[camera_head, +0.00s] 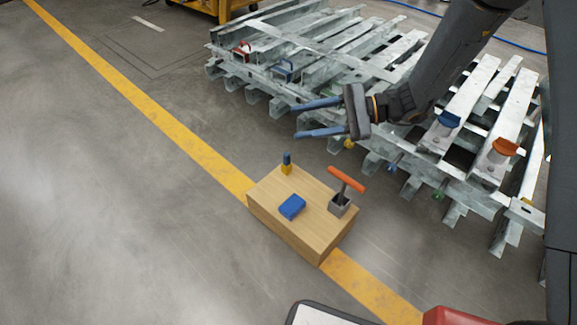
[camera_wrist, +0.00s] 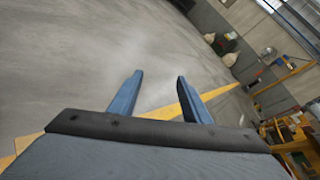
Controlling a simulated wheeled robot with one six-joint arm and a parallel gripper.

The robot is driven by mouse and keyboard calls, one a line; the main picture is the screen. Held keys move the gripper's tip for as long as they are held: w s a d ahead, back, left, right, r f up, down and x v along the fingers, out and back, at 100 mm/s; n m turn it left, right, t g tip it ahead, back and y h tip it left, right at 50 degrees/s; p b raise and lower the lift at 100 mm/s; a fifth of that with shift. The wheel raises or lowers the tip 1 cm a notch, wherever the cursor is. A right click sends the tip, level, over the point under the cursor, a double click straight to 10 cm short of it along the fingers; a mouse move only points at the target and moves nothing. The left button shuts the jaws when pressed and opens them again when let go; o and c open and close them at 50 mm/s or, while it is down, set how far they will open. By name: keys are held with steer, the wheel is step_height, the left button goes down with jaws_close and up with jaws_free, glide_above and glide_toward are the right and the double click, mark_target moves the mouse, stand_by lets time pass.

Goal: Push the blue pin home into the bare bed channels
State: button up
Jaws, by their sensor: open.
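A galvanised frame bed (camera_head: 330,75) with long bare channels fills the upper right of the head view. A small blue pin-like piece (camera_head: 393,166) sticks out at the bed's near edge, between a yellow one (camera_head: 348,143) and a green one (camera_head: 439,194). How deep it sits cannot be told. A short upright piece with a blue top (camera_head: 287,159) and yellow base stands on a wooden box (camera_head: 285,237). My gripper (camera_head: 296,122) is open and empty, fingers pointing left above the floor beside the bed. In the wrist view its fingers (camera_wrist: 159,78) are apart with nothing between.
A blue block (camera_head: 292,207) and an orange T-handled tool (camera_head: 346,180) in a grey holder are on the box. Red (camera_head: 242,51), blue (camera_head: 284,70) and orange (camera_head: 503,147) pieces are on the bed. The floor left of the yellow line (camera_head: 130,90) is clear.

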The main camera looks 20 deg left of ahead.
steer(key=w+a+f+m+t+y+b, duration=0.1)
steer(key=w+f+m+t+y+b, duration=0.15)
steer(key=w+f, duration=0.5)
steer(key=m+t+y+b, duration=0.2)
steer(key=m+t+b, duration=0.3)
steer(key=m, duration=0.1)
glide_toward(286, 153)
steer(key=w+r, duration=0.4)
steer(key=r, duration=0.1)
steer(key=s+f, duration=0.1)
steer(key=s+a+f+m, duration=0.1)
steer(key=s+a+f+m+h, duration=0.1)
steer(key=f, duration=0.1)
steer(key=shift+s+a+f+m+g, duration=0.1)
steer(key=shift+s+m+g, duration=0.1)
steer(key=shift+m+g, duration=0.05)
steer(key=shift+s+a+f, duration=0.15)
steer(key=shift+f, duration=0.05)
steer(key=shift+a+f, duration=0.1)
steer(key=shift+a, duration=0.25)
steer(key=shift+w+a+b, duration=0.15)
steer(key=shift+a+b, duration=0.55)
steer(key=shift+a, duration=0.4)
steer(key=shift+w+a+b, duration=0.2)
steer(key=shift+a+b, duration=0.5)
steer(key=shift+a, duration=0.4)
steer(key=shift+w+a+b, duration=0.15)
steer(key=shift+a+b, duration=0.55)
steer(key=shift+a, duration=0.4)
jaws_close()
